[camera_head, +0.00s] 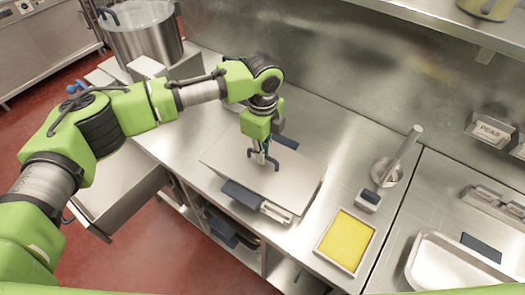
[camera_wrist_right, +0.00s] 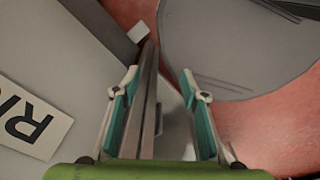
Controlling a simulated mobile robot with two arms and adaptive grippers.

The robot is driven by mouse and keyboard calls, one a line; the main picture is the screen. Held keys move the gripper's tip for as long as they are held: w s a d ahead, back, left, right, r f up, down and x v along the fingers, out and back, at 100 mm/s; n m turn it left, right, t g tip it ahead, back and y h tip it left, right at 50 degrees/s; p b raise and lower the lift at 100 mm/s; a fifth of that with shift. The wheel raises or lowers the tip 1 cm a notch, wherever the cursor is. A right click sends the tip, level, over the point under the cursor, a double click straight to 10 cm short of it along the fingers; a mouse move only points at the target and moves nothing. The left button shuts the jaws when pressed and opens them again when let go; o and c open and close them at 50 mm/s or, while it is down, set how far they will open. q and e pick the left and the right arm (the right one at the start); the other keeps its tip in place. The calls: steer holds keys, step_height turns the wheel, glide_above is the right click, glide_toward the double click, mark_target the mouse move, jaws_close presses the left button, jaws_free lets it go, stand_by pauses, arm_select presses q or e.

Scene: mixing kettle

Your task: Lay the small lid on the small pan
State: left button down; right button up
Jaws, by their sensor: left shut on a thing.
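My left gripper (camera_head: 263,160) is low over a flat grey metal plate (camera_head: 305,185) on the counter. Its fingers are close together on something too small to make out. I cannot tell whether this is the small lid. A small rectangular pan with yellow contents (camera_head: 345,240) sits at the counter's front right, to the right of the gripper. No lid covers it. My right gripper (camera_wrist_right: 163,95) shows only in the right wrist view, with its teal-padded fingers apart. A narrow metal edge (camera_wrist_right: 148,105) runs behind the gap between them.
A large pot (camera_head: 145,42) stands at the back left. A metal stand (camera_head: 387,172) is right of the plate. A grey disc (camera_wrist_right: 235,40) lies over red floor in the wrist view.

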arm_select(q)
steer(key=c, duration=2.1)
jaws_free()
steer(key=o, duration=0.5)
steer(key=shift+f, duration=0.1)
steer(key=shift+r+p, duration=3.55)
steer(key=shift+p, duration=0.1)
